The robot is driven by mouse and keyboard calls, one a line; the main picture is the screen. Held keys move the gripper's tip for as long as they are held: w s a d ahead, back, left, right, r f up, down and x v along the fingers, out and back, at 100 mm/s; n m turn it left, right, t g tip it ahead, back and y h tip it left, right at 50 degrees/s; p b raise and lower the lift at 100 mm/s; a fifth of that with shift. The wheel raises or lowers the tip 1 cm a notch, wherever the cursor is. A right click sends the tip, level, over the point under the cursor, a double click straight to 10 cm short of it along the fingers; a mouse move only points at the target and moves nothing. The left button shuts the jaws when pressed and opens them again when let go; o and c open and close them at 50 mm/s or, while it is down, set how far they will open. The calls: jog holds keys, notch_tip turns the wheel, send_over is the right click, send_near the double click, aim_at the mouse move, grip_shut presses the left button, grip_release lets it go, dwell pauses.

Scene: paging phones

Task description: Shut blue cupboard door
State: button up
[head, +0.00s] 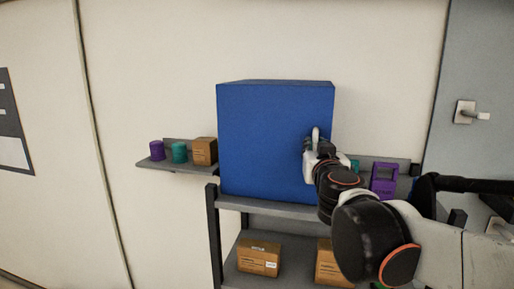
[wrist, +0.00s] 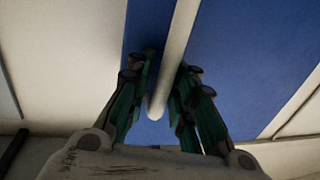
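The blue cupboard (head: 265,140) stands on a grey shelf unit, its broad front facing me. That front looks flush with the box, with no gap that I can make out. A pale bar handle (head: 316,134) sits near the front's right side. My gripper (head: 313,150) is at this handle, in front of the blue face. In the wrist view the handle (wrist: 172,65) runs between the two fingers of my gripper (wrist: 165,85), against the blue door (wrist: 235,60). The fingers are apart, one on each side of the bar, with slight blue gaps showing. Contact is unclear.
A side shelf (head: 170,166) at left holds a purple canister (head: 157,150), a teal canister (head: 179,152) and a cardboard box (head: 204,151). A purple object (head: 384,179) stands at right. Cardboard boxes (head: 259,258) lie on the lower shelf. A grey door (head: 480,75) is far right.

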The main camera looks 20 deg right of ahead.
jog(key=shift+a, duration=0.1)
jog(key=v, duration=1.2)
dwell(0.7)
jog(key=s+d+f+g+b, duration=0.1)
jog(key=s+f+g+b, duration=0.15)
jog(key=f+b, duration=1.1)
jog(key=s+d+f+g+b, duration=0.1)
jog(key=s+f+g+b, duration=0.35)
jog(key=f, duration=1.55)
jog(key=s+a+f+n+g+y+b, duration=0.1)
jog(key=a+f+n+y+b, duration=0.1)
jog(key=f+b, duration=0.6)
jog(key=s+a+f+n+g+y+b, duration=0.1)
jog(key=a+f+b, duration=0.6)
jog(key=f, duration=1)
jog(key=s+y+b, duration=0.1)
jog(key=y, duration=0.1)
jog(key=shift+s+a+f+n+g+y, duration=0.15)
jog(key=shift+s+a+n+g+y, duration=0.15)
jog(key=shift+n+g+y, duration=0.1)
